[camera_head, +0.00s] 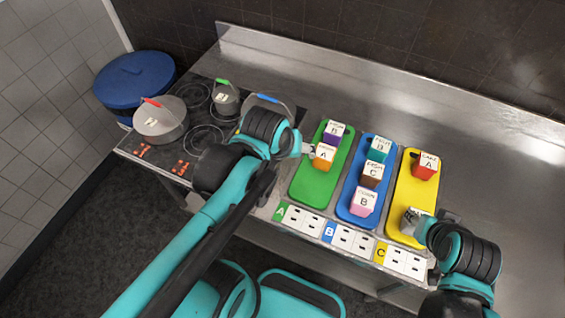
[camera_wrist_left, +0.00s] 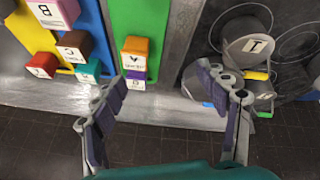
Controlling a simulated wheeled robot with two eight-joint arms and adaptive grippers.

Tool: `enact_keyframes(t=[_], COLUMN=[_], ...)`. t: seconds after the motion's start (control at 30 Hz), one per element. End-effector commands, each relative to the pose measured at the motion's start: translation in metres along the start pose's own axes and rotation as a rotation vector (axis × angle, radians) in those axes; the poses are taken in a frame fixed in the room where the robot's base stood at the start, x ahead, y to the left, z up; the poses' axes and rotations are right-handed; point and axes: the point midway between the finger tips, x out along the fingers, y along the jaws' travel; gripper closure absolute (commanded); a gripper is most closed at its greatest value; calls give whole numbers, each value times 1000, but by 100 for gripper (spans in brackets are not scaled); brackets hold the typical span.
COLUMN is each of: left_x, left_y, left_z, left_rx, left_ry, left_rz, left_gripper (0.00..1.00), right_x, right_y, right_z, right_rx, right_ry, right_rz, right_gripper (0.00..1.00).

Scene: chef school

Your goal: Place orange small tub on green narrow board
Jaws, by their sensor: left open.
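The orange small tub (camera_head: 323,160), with a letter A label, sits upright on the green narrow board (camera_head: 308,189), just in front of a purple tub (camera_head: 334,137). In the left wrist view the orange tub (camera_wrist_left: 135,52) also rests on the green board (camera_wrist_left: 137,18), with the purple tub (camera_wrist_left: 135,74) beside it. My left gripper (camera_head: 306,149) is at the left edge of the green board, close to the orange tub. Its fingers (camera_wrist_left: 168,95) are spread with nothing between them. My right gripper (camera_head: 413,222) is over the near end of the yellow board; its fingers are unclear.
The blue board (camera_head: 346,207) carries teal (camera_head: 379,148), brown (camera_head: 372,175) and pink (camera_head: 363,201) tubs. The yellow board (camera_head: 405,195) carries a red tub (camera_head: 426,165). Pots, including a large one (camera_head: 160,122), stand on the hob at left. The counter right of the boards is clear.

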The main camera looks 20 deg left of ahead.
Motion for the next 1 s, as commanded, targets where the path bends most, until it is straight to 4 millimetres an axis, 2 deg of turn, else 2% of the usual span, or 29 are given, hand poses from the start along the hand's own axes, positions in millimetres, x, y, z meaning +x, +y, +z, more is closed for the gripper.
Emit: enact_keyframes(t=[0.03,0.1,0.23,0.67,0.77,1.0], left_x=[-2,-3,-3,1,15,63], left_y=[-8,-15,-22,-24,-27,-36], left_z=[11,20,29,33,40,64], left_rx=[83,191,318,358,357,357], left_ry=[34,75,124,137,137,136], left_rz=[7,12,11,10,10,10], left_gripper=[27,27,27,27,27,27], right_x=[0,0,0,4,16,60], right_y=[0,0,0,0,0,0], right_z=[0,0,0,2,11,43], right_rx=[0,0,0,0,0,0], right_ry=[0,0,0,0,0,0], right_rz=[0,0,0,0,0,0], right_gripper=[60,60,60,60,60,60])
